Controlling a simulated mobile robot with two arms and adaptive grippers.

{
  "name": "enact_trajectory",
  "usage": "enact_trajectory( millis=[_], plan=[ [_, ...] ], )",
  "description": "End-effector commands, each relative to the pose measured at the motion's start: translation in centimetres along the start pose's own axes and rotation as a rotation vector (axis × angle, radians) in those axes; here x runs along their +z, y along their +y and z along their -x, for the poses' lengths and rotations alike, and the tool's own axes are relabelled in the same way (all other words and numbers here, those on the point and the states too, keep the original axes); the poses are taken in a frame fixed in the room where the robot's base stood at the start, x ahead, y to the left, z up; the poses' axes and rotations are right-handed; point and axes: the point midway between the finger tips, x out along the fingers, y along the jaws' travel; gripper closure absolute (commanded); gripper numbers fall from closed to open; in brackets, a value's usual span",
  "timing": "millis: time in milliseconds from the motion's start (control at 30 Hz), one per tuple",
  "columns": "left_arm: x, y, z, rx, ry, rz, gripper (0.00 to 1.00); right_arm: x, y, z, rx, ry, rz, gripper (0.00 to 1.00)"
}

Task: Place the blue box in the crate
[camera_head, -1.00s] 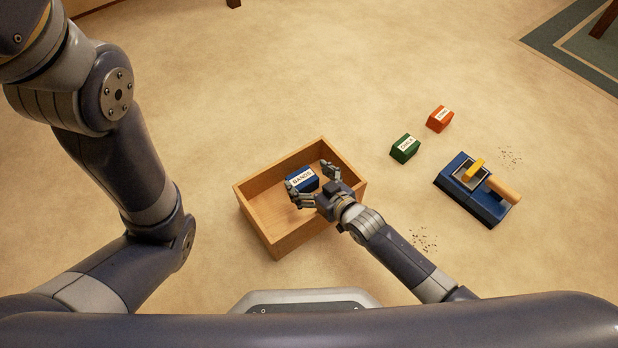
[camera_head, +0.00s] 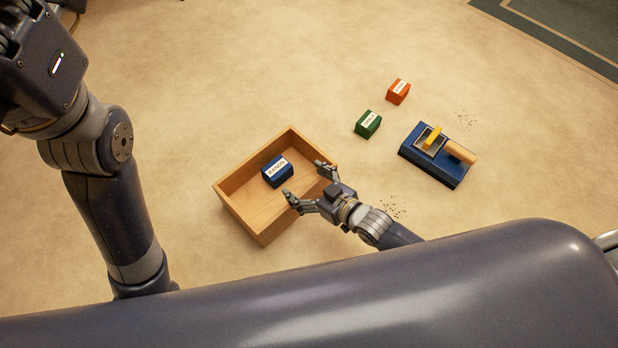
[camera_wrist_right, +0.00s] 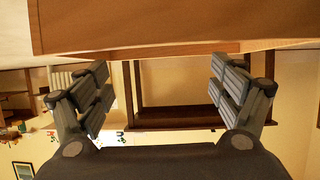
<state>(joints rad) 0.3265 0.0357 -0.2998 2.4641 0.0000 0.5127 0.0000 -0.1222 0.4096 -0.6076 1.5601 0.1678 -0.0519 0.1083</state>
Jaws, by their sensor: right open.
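The blue box (camera_head: 277,171), with a white label that seems to read "BANDS", sits inside the open wooden crate (camera_head: 238,211) in the head view. My right gripper (camera_head: 306,182) is open and empty at the crate's right side, its fingers spread near the rim and apart from the box. In the right wrist view, the two fingers of my right gripper (camera_wrist_right: 160,90) stand wide apart with nothing between them. A wooden wall, apparently the crate's (camera_wrist_right: 175,28), fills the top of that view. My left arm shows at the left, but its gripper is out of view.
A green box (camera_head: 368,124) and a red-orange box (camera_head: 397,91) lie on the carpet to the right of the crate. A blue block with a wooden handle (camera_head: 432,160) lies farther right. Dark crumbs are scattered near it. The carpet beyond the crate is clear.

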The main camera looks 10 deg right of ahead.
Motion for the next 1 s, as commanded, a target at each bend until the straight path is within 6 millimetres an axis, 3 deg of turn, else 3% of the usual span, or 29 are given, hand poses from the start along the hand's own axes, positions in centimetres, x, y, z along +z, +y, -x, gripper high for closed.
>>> enact_trajectory(
  millis=[133, 433, 567, 667, 767, 800, 867, 900, 967, 1000],
  plan=[
    [0.4, -0.1, 0.2, -0.007, -0.02, 0.003, 0.6, -0.1, 0.0, 1.2, 0.0, 0.0, 0.0, 0.14],
    [0.5, -0.2, 0.5, -0.009, -0.024, 0.004, 0.6, -0.2, 0.0, 1.4, 0.0, 0.005, 0.001, 0.14],
    [0.5, -0.1, 0.5, -0.009, -0.024, 0.004, 0.6, -3.4, 0.0, 0.8, 0.0, 0.072, 0.005, 0.14],
    [0.5, -0.1, 0.5, -0.009, -0.024, 0.004, 0.6, -9.6, 0.0, 0.3, 0.003, 0.206, 0.017, 0.14],
    [0.5, -0.1, 0.5, -0.009, -0.025, 0.004, 0.6, -18.9, 0.0, 0.8, 0.009, 0.408, 0.039, 0.14],
    [0.5, -0.1, 0.5, -0.009, -0.025, 0.004, 0.6, -22.9, 0.0, 1.6, 0.014, 0.499, 0.051, 0.14],
    [0.5, -0.1, 0.5, -0.009, -0.025, 0.004, 0.6, -28.9, -0.1, 3.3, 0.021, 0.64, 0.069, 0.14],
    [0.5, -0.1, 0.5, -0.009, -0.025, 0.004, 0.6, -32.7, -0.2, 4.9, 0.027, 0.734, 0.081, 0.14],
    [0.5, -0.1, 0.5, -0.009, -0.025, 0.004, 0.6, -38.1, -0.3, 7.8, 0.038, 0.879, 0.103, 0.14],
    [0.5, -0.1, 0.5, -0.009, -0.025, 0.004, 0.6, -41.6, -0.5, 10.2, 0.046, 0.977, 0.12, 0.14]
  ],
)
